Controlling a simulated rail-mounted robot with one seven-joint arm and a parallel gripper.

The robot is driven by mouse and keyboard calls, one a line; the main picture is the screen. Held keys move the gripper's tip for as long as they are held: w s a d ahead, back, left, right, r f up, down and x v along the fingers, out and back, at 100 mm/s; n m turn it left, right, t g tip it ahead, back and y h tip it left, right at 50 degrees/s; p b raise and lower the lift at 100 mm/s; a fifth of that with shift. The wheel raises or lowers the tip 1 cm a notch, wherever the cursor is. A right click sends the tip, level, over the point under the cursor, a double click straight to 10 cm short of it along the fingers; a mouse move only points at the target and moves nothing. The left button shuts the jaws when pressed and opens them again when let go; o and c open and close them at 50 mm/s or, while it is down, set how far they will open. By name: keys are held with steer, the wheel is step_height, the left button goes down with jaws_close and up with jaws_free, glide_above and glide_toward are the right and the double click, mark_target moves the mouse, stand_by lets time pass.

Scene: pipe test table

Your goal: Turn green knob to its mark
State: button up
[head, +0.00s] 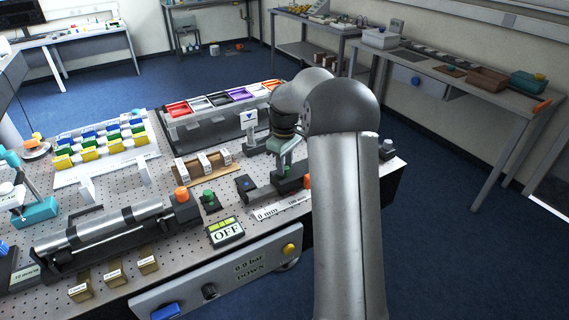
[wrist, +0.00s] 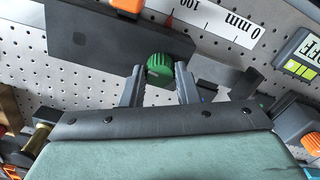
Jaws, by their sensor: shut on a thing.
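The green knob (wrist: 158,68) is a ribbed cap on the side of a long dark block, in the middle of the wrist view. My gripper (wrist: 158,80) has one finger on each side of the knob and is shut on it. In the head view my gripper (head: 287,168) points down at the dark block (head: 262,192), and the knob is hard to make out there. A white scale (wrist: 215,22) marked 0 mm and 100 lies beside the block.
A display reading OFF (head: 226,232) and a green button on a black base (head: 209,200) stand left of the scale. A steel cylinder rig (head: 105,232) lies further left. Coloured bins (head: 220,98) stand behind. My arm covers the table's right part.

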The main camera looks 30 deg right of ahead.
steer(key=shift+r+n, duration=0.1)
steer(key=shift+n, duration=0.8)
steer(key=o, duration=1)
steer(key=shift+c, duration=0.2)
steer(key=shift+r, duration=0.1)
step_height(320, 180, up, 17)
steer(key=shift+b, duration=0.45)
steer(key=shift+a+r, duration=0.1)
